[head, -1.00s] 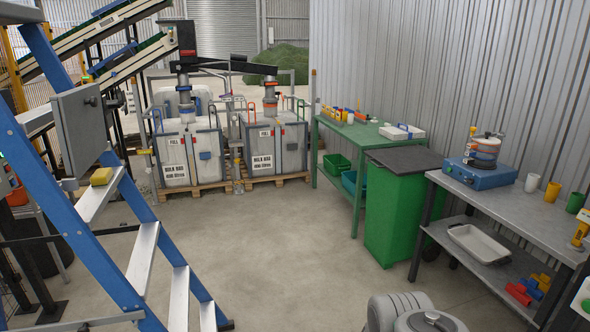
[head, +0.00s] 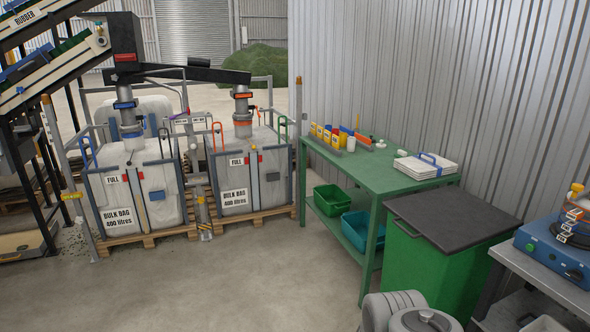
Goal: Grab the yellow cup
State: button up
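No yellow cup can be made out in the current head view. A second ago a yellow cup stood on the grey bench at the right, between a white and a green cup; that part of the bench is now outside the picture. Only the left end of the grey bench (head: 548,272) shows, with a blue device (head: 552,250) on it. My gripper is not in view; only rounded grey parts, apparently of my own arm, show at the bottom edge.
A green bin with a dark lid (head: 440,272) stands left of the grey bench. Beyond it is a green table (head: 400,185) with small coloured items and a white stack (head: 426,165). Bulk bags (head: 135,195) stand on pallets at the left. The middle floor (head: 270,280) is clear.

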aim_at(343, 136)
jog(key=z, duration=0.2)
jog(key=i, duration=2.35)
jog(key=z, duration=0.2)
